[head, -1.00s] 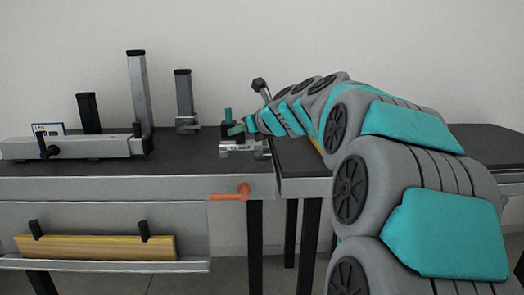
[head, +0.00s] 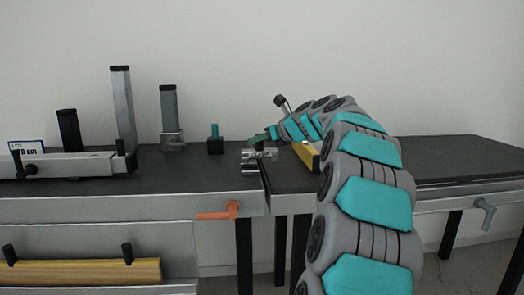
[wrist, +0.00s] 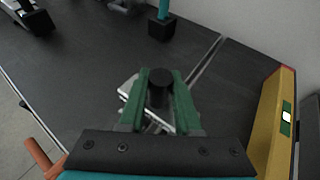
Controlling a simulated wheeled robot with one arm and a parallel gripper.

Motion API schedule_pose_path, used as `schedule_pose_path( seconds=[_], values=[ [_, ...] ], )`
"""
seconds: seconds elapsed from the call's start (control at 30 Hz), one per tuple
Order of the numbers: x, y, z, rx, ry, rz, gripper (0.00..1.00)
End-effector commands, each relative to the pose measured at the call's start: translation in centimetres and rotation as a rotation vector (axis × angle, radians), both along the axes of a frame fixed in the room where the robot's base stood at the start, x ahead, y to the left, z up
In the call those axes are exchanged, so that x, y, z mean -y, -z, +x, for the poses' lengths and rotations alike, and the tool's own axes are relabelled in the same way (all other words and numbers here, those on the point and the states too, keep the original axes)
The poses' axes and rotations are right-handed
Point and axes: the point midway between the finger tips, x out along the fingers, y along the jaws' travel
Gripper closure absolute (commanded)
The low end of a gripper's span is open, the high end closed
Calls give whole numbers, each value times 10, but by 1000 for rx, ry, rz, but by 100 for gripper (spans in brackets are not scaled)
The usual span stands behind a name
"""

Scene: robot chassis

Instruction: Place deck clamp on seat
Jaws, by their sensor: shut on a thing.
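My gripper (wrist: 160,95) is shut on the black knob (wrist: 158,80) of a silver metal piece, apparently the deck clamp (wrist: 130,90). The knob stands between the green fingers in the wrist view, and they hide part of the metal. In the head view the clamp (head: 258,154) is at the right end of the left dark table, beside the seam; I cannot tell if it touches the top. A black block with a teal post (head: 215,146) stands left of and behind it, also in the wrist view (wrist: 162,27). I cannot tell which thing is the seat.
A yellow level (head: 306,155) lies right of the seam, close to my arm; it also shows in the wrist view (wrist: 270,120). A metal rail (head: 75,165) and upright posts (head: 123,105) stand at left. An orange handle (head: 232,209) sticks out in front.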

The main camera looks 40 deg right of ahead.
Motion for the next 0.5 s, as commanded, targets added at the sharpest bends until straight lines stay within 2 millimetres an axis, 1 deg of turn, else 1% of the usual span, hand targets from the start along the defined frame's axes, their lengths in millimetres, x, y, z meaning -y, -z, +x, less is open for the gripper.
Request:
schedule_pose_path(
  seconds=[0.03, 0.3, 0.5],
  values=[
    [4, -1, 1, 3, 2, -2, 100],
    [13, 0, 3, 3, 1, -2, 100],
    [11, 26, 2, 2, -1, 4, 100]
  ],
)
